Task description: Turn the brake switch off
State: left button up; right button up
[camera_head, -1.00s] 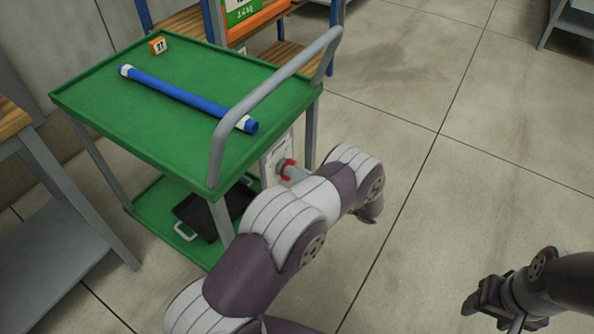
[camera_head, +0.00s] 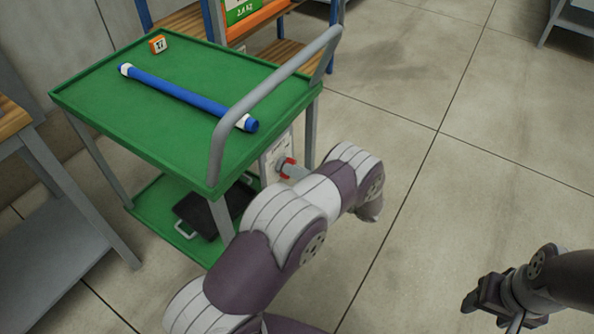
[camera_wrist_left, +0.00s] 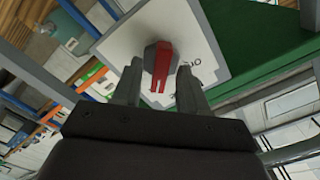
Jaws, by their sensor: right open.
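The brake switch (camera_head: 288,167) is a red part on a white plate (camera_head: 273,160) at the green cart's handle end. In the left wrist view, its red lever (camera_wrist_left: 161,66) sits on a grey hub in front of the white plate (camera_wrist_left: 208,55). My left gripper (camera_wrist_left: 159,66) is open, with its two fingers apart on either side of the lever; I cannot tell whether they touch it. In the head view my left arm largely hides this gripper. My right gripper (camera_head: 484,298) is open and empty at the lower right, away from the cart.
The green cart (camera_head: 115,115) carries a blue tube (camera_head: 185,95) and a small orange-and-white block (camera_head: 158,44). Its grey handle (camera_head: 270,95) rises above the switch. A black tray (camera_head: 205,215) lies on the lower shelf. Floor to the right is clear.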

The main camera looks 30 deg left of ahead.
pick_arm(q)
jog(key=s+d, duration=0.1)
jog(key=d, duration=1.1)
jog(key=shift+d, duration=0.35)
